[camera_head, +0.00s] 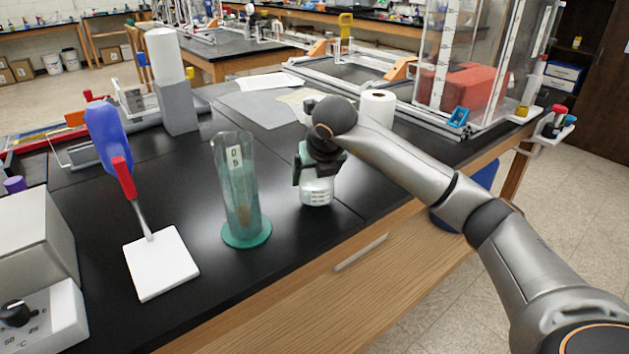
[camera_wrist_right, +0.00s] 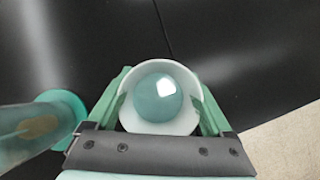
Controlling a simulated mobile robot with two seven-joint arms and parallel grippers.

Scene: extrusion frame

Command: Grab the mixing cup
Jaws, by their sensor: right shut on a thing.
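The mixing cup (camera_head: 317,194) is a small whitish cup with faint markings, upright near the front edge of the black bench. It also shows from above in the right wrist view (camera_wrist_right: 161,128), with a round greenish inside. My right gripper (camera_head: 318,173) is shut on the cup, with one green finger on each side of it. The gripper hides the cup's upper part in the head view. I cannot tell whether the cup's base touches the bench. My left gripper is not in view.
A tall clear cylinder (camera_head: 238,185) with a green base stands close to the left of the cup. A red-handled white paddle (camera_head: 160,263) and a blue bottle (camera_head: 107,135) are farther left. A paper roll (camera_head: 377,108) stands behind my right arm. The bench front edge is near.

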